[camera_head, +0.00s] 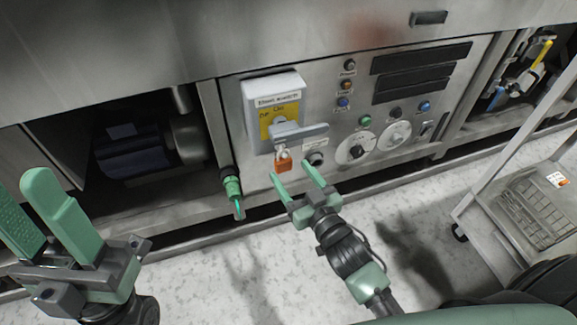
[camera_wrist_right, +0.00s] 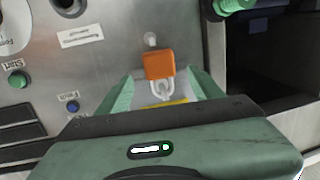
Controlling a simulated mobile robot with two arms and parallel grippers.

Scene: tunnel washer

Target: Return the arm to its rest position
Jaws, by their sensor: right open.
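My right gripper (camera_head: 296,181) is open, with its green fingertips just below and beside an orange padlock (camera_head: 283,163). The padlock hangs at the grey switch handle on the yellow-plated isolator box (camera_head: 273,101). In the right wrist view the padlock (camera_wrist_right: 159,65) shows between the two fingers (camera_wrist_right: 158,92), with a gap on each side. I cannot tell whether the fingertips touch anything. My left gripper (camera_head: 57,218) is open and empty at the lower left, with its fingers pointing up, well apart from the machine.
The steel control panel (camera_head: 440,75) carries several buttons and dials right of the isolator. A green connector (camera_head: 232,186) hangs left of the padlock. A metal cart (camera_head: 520,215) with a keypad stands at the right. Speckled floor (camera_head: 210,275) lies open between my grippers.

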